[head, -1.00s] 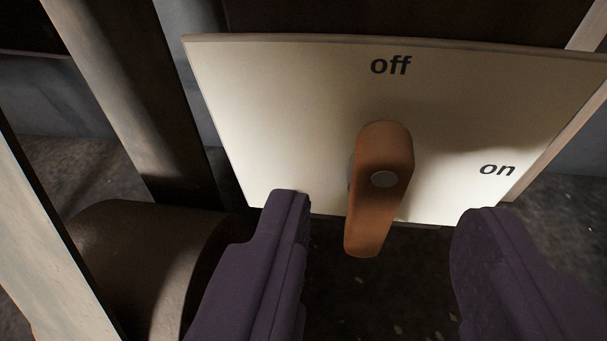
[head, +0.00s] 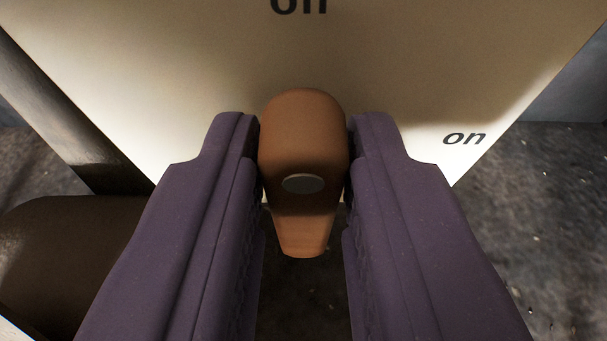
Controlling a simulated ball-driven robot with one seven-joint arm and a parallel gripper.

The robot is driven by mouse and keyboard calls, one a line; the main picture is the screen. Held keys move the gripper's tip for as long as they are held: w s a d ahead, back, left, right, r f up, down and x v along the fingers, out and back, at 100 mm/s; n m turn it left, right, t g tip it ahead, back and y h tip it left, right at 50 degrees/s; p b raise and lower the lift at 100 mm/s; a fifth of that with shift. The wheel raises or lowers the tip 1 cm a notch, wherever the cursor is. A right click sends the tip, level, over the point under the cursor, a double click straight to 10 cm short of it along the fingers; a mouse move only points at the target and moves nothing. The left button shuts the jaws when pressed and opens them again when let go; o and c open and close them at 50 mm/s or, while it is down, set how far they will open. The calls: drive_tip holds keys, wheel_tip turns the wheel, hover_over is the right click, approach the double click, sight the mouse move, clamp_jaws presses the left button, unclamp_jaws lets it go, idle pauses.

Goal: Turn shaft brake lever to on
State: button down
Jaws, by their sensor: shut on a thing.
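The shaft brake lever is an orange-brown handle (head: 304,125) with a round grey disc on it, in the middle of the head view. It stands in front of a cream panel (head: 130,90). The panel has an "on" mark (head: 464,138) to the right of the lever. An "off" mark (head: 298,6) at the top edge is partly cut off. The lever's narrow end points down in the picture, toward me. My gripper (head: 304,140) has two purple fingers, one on each side of the lever, shut on it.
A brown rounded drum (head: 70,260) lies at the lower left, below a dark slanted post (head: 50,120). Dark speckled floor (head: 530,240) shows at the right, with no object on it there.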

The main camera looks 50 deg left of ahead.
drive_tip(key=shift+w+d+m+g+y, duration=0.2)
drive_tip(key=shift+m+g+y, duration=0.1)
drive_tip(key=shift+m, duration=0.3)
drive_tip(key=shift+w+d+m+g+y, duration=0.2)
drive_tip(key=shift+m+g+y, duration=0.1)
drive_tip(key=shift+m, duration=0.3)
drive_tip(key=shift+w+d+f+m+g+y, duration=0.3)
drive_tip(key=shift+m+y, duration=0.4)
drive_tip(key=shift+m, duration=0.65)
drive_tip(key=shift+w+d+f+m+g+y, duration=0.1)
drive_tip(key=shift+f+m+g+y, duration=0.5)
drive_tip(key=shift+m, duration=0.8)
drive_tip(key=shift+w+d+f+m+g+y, duration=0.1)
drive_tip(key=shift+w+f+m+g+y, duration=0.1)
drive_tip(key=shift+m+y, duration=0.9)
drive_tip(key=shift+m, duration=0.35)
drive_tip(key=c, duration=1)
unclamp_jaws()
drive_tip(key=shift+s, duration=0.1)
